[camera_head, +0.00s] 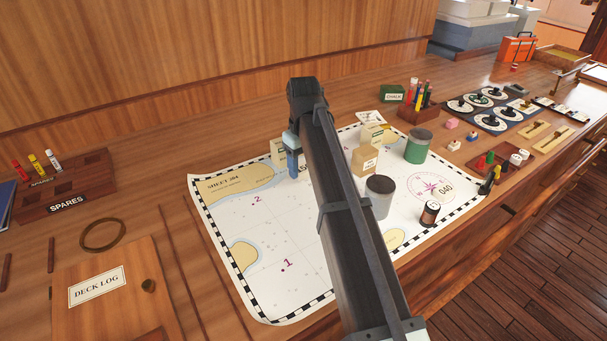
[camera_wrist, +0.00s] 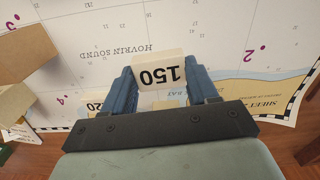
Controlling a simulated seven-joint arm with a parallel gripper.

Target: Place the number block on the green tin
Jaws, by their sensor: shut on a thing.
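In the wrist view my gripper (camera_wrist: 160,80) is shut on a cream number block (camera_wrist: 160,72) marked 150, with one blue finger on each side. A second cream block (camera_wrist: 96,106), its number partly hidden and ending in 20, shows beyond the gripper's edge. In the head view my gripper (camera_head: 292,160) is over the far left part of the chart, and my arm hides much of the held block. The green tin (camera_head: 416,148), with a grey top, stands upright on the chart, well to the right of my gripper. Nothing is on it.
A grey tin (camera_head: 380,198), a dark labelled jar (camera_head: 430,214) and a tan box (camera_head: 365,160) stand on the chart (camera_head: 250,230). Cream blocks stand behind the tan box. A pen holder (camera_head: 419,110) and chalk box (camera_head: 393,94) are behind the green tin. The chart's left side is clear.

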